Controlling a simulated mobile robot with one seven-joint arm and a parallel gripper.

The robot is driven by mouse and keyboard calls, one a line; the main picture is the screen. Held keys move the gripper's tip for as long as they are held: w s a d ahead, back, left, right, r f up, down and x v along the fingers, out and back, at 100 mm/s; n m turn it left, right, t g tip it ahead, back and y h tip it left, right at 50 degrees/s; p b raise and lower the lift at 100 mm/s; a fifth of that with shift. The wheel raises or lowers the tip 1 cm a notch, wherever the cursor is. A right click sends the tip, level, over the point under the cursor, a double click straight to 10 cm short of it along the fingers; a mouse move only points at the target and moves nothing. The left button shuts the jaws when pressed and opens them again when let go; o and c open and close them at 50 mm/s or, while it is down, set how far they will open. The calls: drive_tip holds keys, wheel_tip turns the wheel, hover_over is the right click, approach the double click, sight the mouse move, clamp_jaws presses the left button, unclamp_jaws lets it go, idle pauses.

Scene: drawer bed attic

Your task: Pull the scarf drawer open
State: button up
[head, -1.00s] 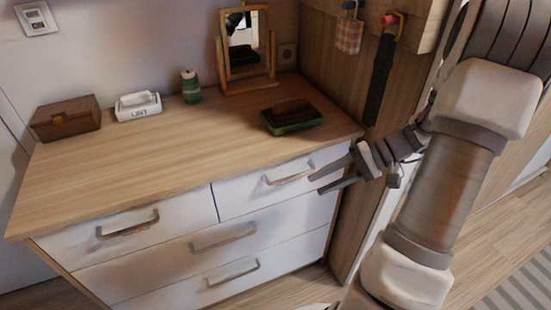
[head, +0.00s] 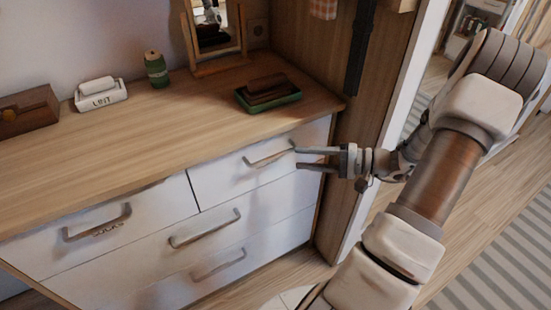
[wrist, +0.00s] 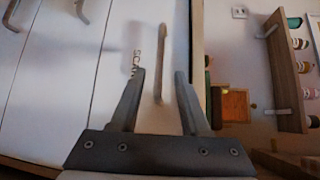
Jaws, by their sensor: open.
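The scarf drawer (head: 230,178) is the upper right drawer of the white dresser, and it is closed. Its bar handle (head: 270,159) shows in the head view. In the wrist view the handle (wrist: 161,60) runs up and down in the picture, beside partly hidden lettering that begins "SCA". My gripper (head: 298,158) is open at the right end of the handle. In the wrist view my gripper (wrist: 158,75) has its fingers apart, with the near end of the handle lying between them. I cannot tell whether a finger touches it.
The upper left drawer (head: 150,208) and lower drawers (head: 255,222) are closed. The wooden top (head: 140,130) holds a green tray (head: 285,101), a mirror (head: 190,45), a green bottle (head: 156,70), a lint box (head: 101,97) and a brown box (head: 30,110). A wooden panel (head: 340,130) stands at right.

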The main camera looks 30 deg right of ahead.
sight(279, 156)
drive_tip(key=b+x, duration=0.1)
drive_tip(key=x, duration=0.7)
drive_tip(key=shift+w, duration=0.1)
drive_tip(key=shift+c, duration=0.2)
clamp_jaws()
idle(1.0)
